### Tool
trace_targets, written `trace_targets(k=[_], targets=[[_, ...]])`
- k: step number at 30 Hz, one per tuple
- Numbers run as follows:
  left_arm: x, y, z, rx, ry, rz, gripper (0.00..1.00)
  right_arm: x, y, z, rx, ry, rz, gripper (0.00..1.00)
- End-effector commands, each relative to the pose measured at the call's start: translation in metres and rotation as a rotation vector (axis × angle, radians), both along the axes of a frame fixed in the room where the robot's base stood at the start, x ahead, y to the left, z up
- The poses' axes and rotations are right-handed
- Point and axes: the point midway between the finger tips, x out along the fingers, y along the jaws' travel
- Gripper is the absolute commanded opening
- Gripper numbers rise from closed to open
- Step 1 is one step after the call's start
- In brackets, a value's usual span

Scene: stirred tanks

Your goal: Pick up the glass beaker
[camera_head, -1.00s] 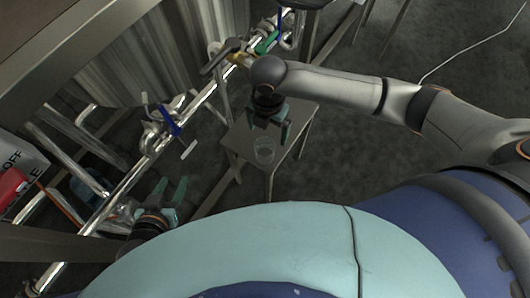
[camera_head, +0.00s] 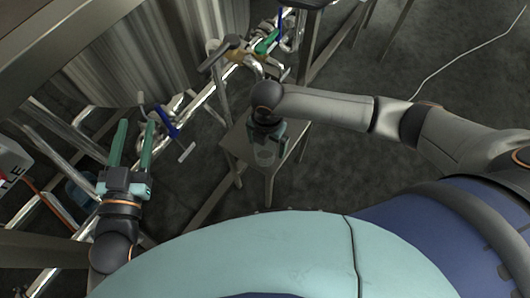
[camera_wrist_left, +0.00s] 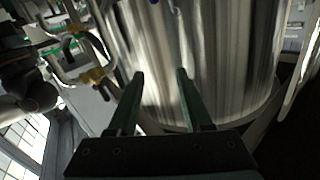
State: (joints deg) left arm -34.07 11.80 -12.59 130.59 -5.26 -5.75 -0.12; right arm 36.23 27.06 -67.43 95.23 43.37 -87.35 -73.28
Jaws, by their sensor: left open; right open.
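The clear glass beaker (camera_head: 265,157) stands on a small grey table (camera_head: 238,142) in the middle of the head view, partly covered by my right gripper. My right gripper (camera_head: 267,150) points down over the table, with its fingers around or just beside the beaker; I cannot tell whether they touch it. It is open. My left gripper (camera_head: 136,128) is open and empty at the left, its green fingers pointing up the picture, well away from the beaker. Its fingers also show in the left wrist view (camera_wrist_left: 160,78), in front of a shiny metal tank (camera_wrist_left: 215,65).
Dark open floor (camera_head: 345,155) lies right of the table.

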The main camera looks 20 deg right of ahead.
Motion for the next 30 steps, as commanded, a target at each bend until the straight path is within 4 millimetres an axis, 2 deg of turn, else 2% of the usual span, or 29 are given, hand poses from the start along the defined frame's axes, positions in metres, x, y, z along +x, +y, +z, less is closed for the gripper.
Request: trace_targets(k=[7, 15, 21, 28, 30], targets=[[-0.001, -0.003, 0.051, 0.000, -0.217, -0.028, 0.50, -0.003, 0.005, -0.022, 0.000, 0.003, 0.001, 0.98], [-0.016, -0.008, 0.104, -0.002, -0.447, -0.063, 0.50, -0.003, 0.005, -0.042, -0.001, 0.001, 0.000, 0.98], [-0.023, -0.009, 0.121, -0.001, -0.521, -0.076, 0.50, -0.003, 0.006, -0.048, 0.000, 0.000, 0.001, 0.98], [-0.023, -0.009, 0.123, -0.001, -0.526, -0.077, 0.50, -0.003, 0.005, -0.048, 0.000, 0.000, 0.001, 0.98], [-0.023, -0.009, 0.123, -0.001, -0.525, -0.077, 0.50, -0.003, 0.005, -0.048, 0.000, 0.000, 0.001, 0.91]])
